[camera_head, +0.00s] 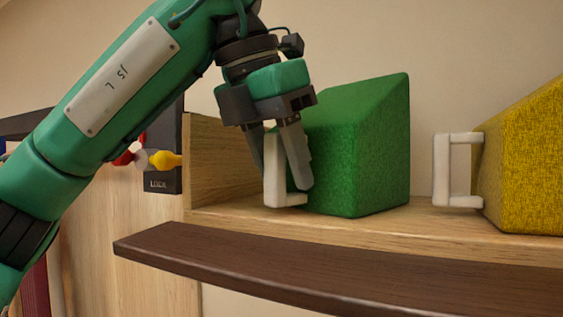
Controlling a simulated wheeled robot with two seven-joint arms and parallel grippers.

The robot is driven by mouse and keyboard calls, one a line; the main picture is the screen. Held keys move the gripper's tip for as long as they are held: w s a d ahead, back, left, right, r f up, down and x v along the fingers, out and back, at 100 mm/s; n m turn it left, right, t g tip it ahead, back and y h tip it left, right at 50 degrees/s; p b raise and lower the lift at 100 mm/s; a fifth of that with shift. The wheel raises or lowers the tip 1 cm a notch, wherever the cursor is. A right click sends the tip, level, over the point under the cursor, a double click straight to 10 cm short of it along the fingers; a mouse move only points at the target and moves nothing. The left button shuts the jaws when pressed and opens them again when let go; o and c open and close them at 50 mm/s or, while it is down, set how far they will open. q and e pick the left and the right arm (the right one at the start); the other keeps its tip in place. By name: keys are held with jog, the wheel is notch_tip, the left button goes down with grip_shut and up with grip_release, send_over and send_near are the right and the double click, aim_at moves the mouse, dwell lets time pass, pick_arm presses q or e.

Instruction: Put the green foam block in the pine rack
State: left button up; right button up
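The green foam block (368,150) is a sloped-top wedge with a white handle (274,172) on its left face. It stands upright on the floor of a pale pine rack (212,157), near the rack's left side panel. My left gripper (285,178) points down at the handle, one finger on each side of its upright bar. The fingers are apart, but I cannot tell whether they press on the bar. The left finger's tip is partly hidden behind the handle. My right gripper is out of view.
A yellow foam block (525,165) with a white handle (455,170) stands to the right, with a gap between the blocks. A dark brown curved board (330,268) runs in front below. A dark panel (163,178) with red and yellow knobs is at left.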

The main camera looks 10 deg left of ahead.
pick_arm(q)
jog(key=shift+s+a+r, duration=0.1)
jog(key=shift+s+r, duration=0.1)
jog(key=shift+s, duration=0.1)
jog(key=shift+a+r, duration=0.15)
jog(key=shift+r, duration=0.35)
jog(key=v, duration=1.1)
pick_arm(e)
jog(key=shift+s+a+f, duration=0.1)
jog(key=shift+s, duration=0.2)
